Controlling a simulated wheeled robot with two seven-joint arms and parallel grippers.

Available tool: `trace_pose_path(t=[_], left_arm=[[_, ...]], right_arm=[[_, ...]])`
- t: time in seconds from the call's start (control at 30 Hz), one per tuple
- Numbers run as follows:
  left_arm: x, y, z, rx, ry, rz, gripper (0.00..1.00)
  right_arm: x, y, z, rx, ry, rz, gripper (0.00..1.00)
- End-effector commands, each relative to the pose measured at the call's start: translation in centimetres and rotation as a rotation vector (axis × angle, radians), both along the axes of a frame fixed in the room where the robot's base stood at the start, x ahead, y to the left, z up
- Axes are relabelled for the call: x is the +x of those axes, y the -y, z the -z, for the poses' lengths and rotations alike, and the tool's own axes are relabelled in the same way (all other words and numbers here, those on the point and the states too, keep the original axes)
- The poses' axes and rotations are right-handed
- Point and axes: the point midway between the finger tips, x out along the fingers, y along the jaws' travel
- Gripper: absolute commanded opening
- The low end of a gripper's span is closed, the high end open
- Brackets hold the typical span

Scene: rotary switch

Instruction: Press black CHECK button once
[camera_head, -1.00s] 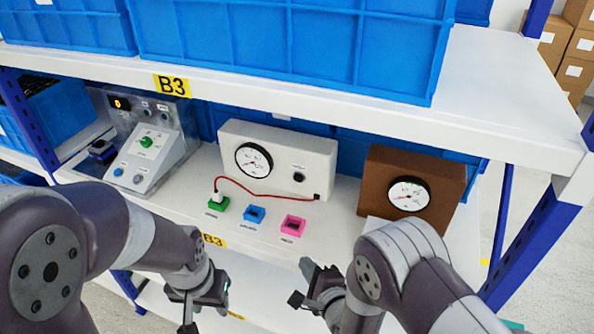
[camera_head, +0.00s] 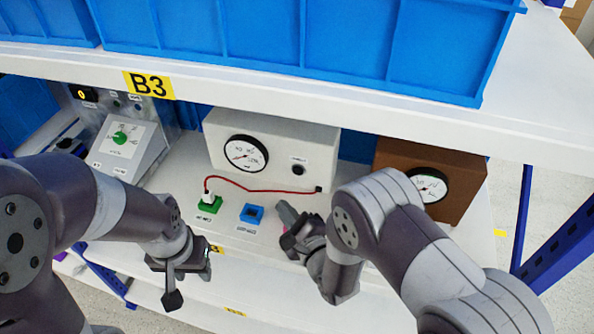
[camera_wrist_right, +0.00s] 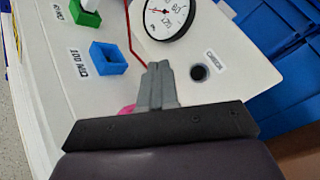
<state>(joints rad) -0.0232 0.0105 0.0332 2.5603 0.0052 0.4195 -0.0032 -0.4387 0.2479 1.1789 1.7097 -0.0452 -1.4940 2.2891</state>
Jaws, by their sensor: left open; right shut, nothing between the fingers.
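The black CHECK button (camera_head: 298,170) is a small round knob on the front of the white gauge box (camera_head: 322,154). In the right wrist view the button (camera_wrist_right: 199,72) shows just right of my fingertips, with its label beside it. My right gripper (camera_head: 283,208) is shut and empty, in front of and below the button in the head view. In the wrist view its closed fingers (camera_wrist_right: 158,68) point at the white box, apart from the button as far as I can tell. My left gripper (camera_head: 188,286) is open and empty at the shelf's front edge.
A brown gauge box (camera_head: 455,172) stands right, a switch panel (camera_head: 130,150) left.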

Motion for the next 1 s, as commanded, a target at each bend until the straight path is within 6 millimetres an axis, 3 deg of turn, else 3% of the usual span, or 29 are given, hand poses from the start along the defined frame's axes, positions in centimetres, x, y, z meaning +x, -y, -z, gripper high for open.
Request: trace_pose_path(t=[0.5,1.0], left_arm=[[0.0,0.0,1.6,0.000,0.000,0.000,0.43],[0.0,0.0,1.8,0.000,0.000,0.000,0.43]], right_arm=[[6.6,2.2,0.2,-0.001,0.001,0.002,0.00],[7.6,2.5,0.0,-0.001,0.002,0.001,0.00]])
